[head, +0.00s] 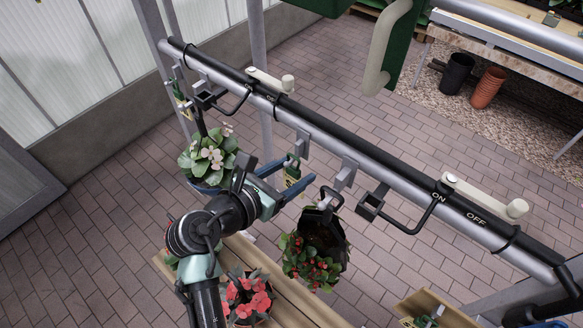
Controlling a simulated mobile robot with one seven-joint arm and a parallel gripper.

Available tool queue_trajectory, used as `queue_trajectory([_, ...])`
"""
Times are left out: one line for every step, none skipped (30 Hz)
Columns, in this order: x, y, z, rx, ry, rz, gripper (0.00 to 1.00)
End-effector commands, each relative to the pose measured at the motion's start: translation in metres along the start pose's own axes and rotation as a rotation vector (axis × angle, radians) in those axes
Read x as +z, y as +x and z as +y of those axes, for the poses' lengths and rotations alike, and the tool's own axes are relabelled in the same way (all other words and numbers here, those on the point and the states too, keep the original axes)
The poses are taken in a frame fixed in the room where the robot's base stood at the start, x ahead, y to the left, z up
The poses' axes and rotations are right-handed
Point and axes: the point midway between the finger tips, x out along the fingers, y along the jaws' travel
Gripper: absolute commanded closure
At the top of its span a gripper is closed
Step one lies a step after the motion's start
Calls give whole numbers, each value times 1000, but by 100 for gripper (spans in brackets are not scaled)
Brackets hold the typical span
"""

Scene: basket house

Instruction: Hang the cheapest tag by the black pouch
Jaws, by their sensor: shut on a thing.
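The black pouch (330,232) hangs from a hook (346,173) on the grey rail and holds a plant with red berries. My gripper (309,170), with blue fingers, reaches in from the lower left. It is shut on a small green tag (292,173), just left of the pouch and below a rail hook (303,142). I cannot tell whether the tag touches that hook. Another green tag (181,97) hangs near the rail's left end. The prices are too small to read.
A blue pot (207,189) with white flowers hangs left of my gripper. A black bracket (371,203) sticks out right of the pouch. White ON/OFF levers (484,194) sit on the rail. A wooden bench (300,312) with a red-flowered plant (249,296) stands below.

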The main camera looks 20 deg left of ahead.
Motion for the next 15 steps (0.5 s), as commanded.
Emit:
queue_trajectory([0, 0, 0, 0, 0, 0, 67])
queue_trajectory([0, 0, 0, 0, 0, 0, 67])
queue_trajectory([0, 0, 0, 0, 0, 0, 67])
queue_trajectory([0, 0, 0, 0, 0, 0, 67])
queue_trajectory([0, 0, 0, 0, 0, 0, 67])
queue_trajectory([0, 0, 0, 0, 0, 0, 67])
queue_trajectory([0, 0, 0, 0, 0, 0, 67])
queue_trajectory([0, 0, 0, 0, 0, 0, 67])
queue_trajectory([0, 0, 0, 0, 0, 0, 34])
queue_trajectory([0, 0, 0, 1, 0, 0, 29])
queue_trajectory([0, 0, 0, 1, 0, 0, 24])
queue_trajectory([0, 0, 0, 1, 0, 0, 17])
queue_trajectory([0, 0, 0, 1, 0, 0, 11])
queue_trajectory([0, 0, 0, 1, 0, 0, 6])
queue_trajectory([0, 0, 0, 1, 0, 0, 1])
